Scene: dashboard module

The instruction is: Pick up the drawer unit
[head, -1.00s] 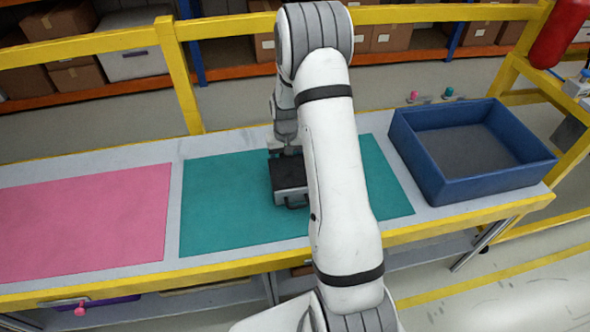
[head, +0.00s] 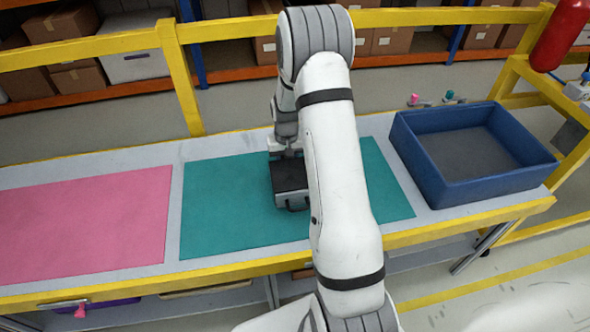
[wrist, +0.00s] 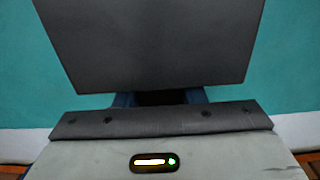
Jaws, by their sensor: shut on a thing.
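The drawer unit (head: 289,177) is a dark grey box with a handle at its front, on the teal mat (head: 225,205). My arm partly covers its right side in the head view. My gripper (head: 288,152) is at its back edge, shut on it. In the wrist view the flat dark top of the drawer unit (wrist: 150,40) fills the upper middle, and my gripper (wrist: 158,98) meets its near edge. The fingertips are mostly hidden there. I cannot tell whether the unit is clear of the mat.
A pink mat (head: 85,220) lies to the left on the table. A blue open bin (head: 450,190) stands at the right end and looks empty. Yellow rails (head: 110,45) run behind the table. Small pink and green items (head: 430,98) lie behind the bin.

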